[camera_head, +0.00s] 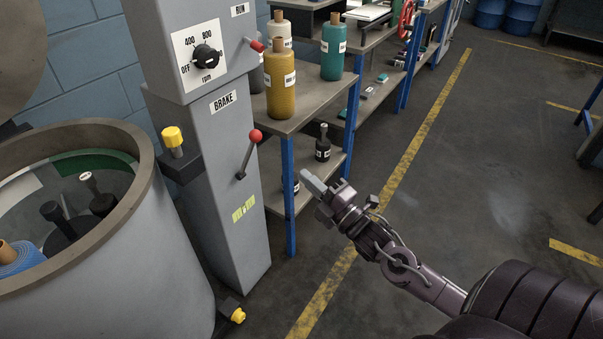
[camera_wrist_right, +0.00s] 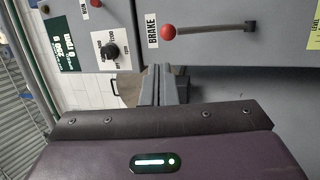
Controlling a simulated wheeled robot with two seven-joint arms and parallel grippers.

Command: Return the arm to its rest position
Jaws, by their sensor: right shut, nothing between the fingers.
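My right arm comes in from the lower right in the head view. Its gripper (camera_head: 311,181) is shut and empty, held out in front of the grey control column (camera_head: 225,150), to the right of the red-knobbed brake lever (camera_head: 248,155). In the right wrist view the closed fingers (camera_wrist_right: 163,74) point toward the column, with the brake lever (camera_wrist_right: 205,30) beyond them and to the right. The fingers look apart from the lever. My left gripper is not in view.
A large round drum (camera_head: 150,225) with spools inside stands at the left. A shelf table (camera_head: 310,112) with yellow and teal yarn cones stands behind the gripper. A yellow knob (camera_head: 172,138) juts from the column. The floor (camera_head: 480,150) to the right is open.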

